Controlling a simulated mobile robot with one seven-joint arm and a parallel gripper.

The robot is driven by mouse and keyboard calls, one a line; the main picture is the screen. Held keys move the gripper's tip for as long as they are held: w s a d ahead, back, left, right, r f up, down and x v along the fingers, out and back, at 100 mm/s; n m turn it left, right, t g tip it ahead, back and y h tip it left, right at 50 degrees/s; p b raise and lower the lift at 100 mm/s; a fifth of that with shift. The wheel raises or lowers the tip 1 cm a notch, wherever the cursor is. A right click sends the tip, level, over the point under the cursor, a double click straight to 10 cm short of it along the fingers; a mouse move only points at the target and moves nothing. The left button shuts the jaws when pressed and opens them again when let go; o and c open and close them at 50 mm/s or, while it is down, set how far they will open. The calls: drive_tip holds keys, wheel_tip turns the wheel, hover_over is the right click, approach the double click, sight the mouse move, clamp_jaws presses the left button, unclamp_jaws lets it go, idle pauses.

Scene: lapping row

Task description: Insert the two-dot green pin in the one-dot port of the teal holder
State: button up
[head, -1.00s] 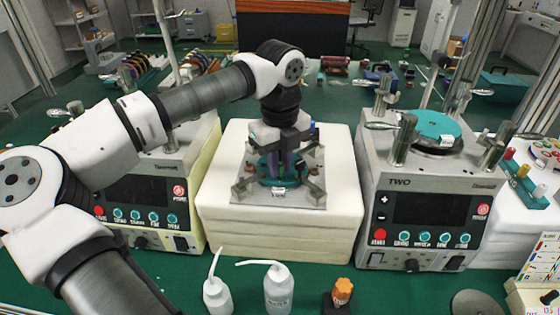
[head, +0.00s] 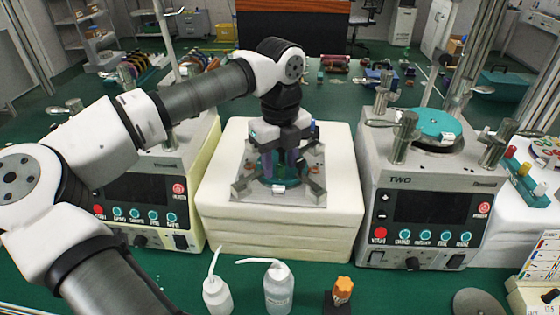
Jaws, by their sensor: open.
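My gripper (head: 279,172) points down over a grey metal fixture plate (head: 249,191) on the white foam block. A round teal part (head: 262,185) sits in the middle of this plate, partly hidden behind my gripper's fingers. The fingers are open and reach down close to the teal part; I cannot tell whether they touch it. A teal rack (head: 523,184) at the right edge holds red, yellow and white upright pieces. I cannot make out a green pin with two dots or any port dots at this size.
The white foam block (head: 285,225) stands between two grey machines, the right one (head: 430,215) with a teal disc (head: 432,122) on top. Some green tabletop is clear at the front.

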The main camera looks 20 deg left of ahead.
sight(280, 165)
wheel_tip(280, 165, up, 13)
drive_tip(key=p, duration=0.6)
drive_tip(key=shift+p, duration=0.4)
